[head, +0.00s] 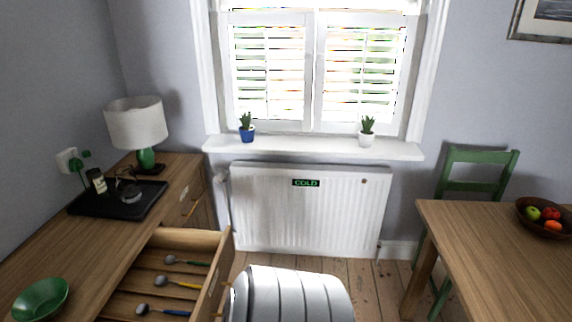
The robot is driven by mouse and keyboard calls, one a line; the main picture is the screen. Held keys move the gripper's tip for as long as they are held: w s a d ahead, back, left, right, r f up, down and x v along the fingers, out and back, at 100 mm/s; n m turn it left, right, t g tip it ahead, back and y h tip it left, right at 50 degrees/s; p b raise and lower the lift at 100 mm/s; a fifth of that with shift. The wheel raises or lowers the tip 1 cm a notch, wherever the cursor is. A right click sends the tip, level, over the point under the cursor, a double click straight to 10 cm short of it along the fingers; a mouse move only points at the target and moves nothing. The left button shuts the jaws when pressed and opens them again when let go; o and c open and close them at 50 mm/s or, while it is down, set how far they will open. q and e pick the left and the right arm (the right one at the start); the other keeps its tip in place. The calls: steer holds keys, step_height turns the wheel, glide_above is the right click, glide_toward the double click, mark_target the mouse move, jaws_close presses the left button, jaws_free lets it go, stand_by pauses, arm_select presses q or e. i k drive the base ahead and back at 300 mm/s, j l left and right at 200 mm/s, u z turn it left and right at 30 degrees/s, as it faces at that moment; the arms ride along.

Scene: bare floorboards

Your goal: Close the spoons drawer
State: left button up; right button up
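The spoons drawer (213,272) is pulled open from the wooden sideboard (85,245) at the lower left of the head view. Its wooden front stands well out from the sideboard, over the floor. The near end of the drawer is cut off by the bottom edge of the picture. Neither of my grippers is in view.
A green bowl (40,299), a black tray (120,198) and a lamp (138,125) stand on the sideboard. A radiator (305,215) is under the window. A wooden table (490,250) with a fruit bowl (546,217) and a green chair (476,171) are at right.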

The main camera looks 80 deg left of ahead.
mark_target(138, 286)
steer(key=u, duration=3.35)
